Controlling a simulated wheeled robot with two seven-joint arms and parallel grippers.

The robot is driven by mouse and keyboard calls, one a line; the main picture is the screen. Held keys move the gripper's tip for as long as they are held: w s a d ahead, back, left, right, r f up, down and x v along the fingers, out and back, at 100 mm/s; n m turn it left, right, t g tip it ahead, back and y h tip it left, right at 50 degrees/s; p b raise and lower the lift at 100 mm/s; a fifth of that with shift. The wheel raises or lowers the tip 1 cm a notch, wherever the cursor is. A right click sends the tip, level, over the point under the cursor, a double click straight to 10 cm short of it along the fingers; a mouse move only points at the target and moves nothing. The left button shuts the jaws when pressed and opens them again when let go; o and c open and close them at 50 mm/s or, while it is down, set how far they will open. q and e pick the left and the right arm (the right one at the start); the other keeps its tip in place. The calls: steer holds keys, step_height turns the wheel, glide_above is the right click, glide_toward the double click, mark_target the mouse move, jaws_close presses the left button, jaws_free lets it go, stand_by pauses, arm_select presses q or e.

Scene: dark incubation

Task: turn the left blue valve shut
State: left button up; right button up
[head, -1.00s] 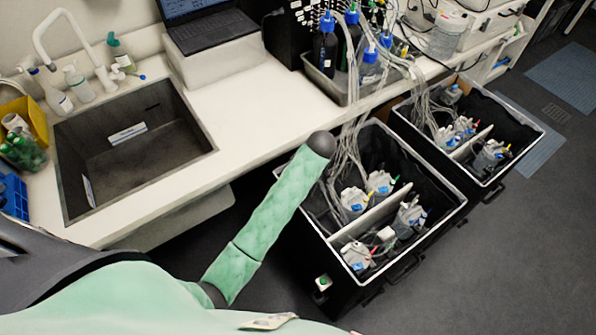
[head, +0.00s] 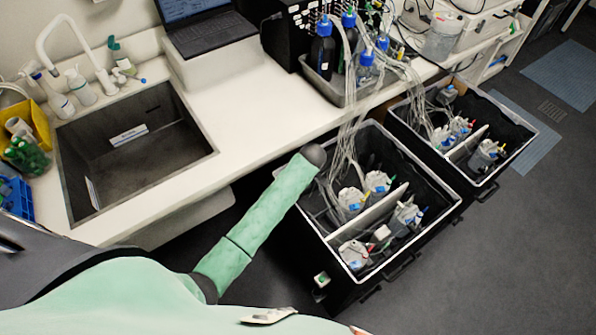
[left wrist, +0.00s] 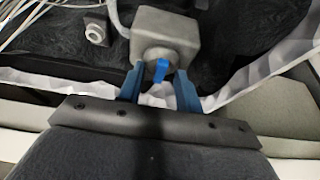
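In the left wrist view a blue valve handle (left wrist: 160,70) sticks out from a grey block-like body (left wrist: 165,35). My left gripper (left wrist: 160,78) is open, with one blue finger on each side of the handle and a gap on both sides. The handle points roughly toward the gripper. In the head view my green-sleeved left arm reaches toward the near black bin (head: 452,208), but the left gripper itself is hidden. Grey containers (head: 350,200) with small blue parts stand in that bin; which one is at the gripper I cannot tell. My right gripper is not in view.
A pale divider (head: 370,215) crosses the near bin, and thin tubes (head: 345,150) run into it from the counter. A second black bin (head: 508,150) stands to the right. A sink (head: 130,160) and laptop (head: 210,30) are on the left. Open floor lies right.

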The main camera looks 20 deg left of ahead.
arm_select(q)
steer(key=shift+f, duration=0.3)
jaws_close()
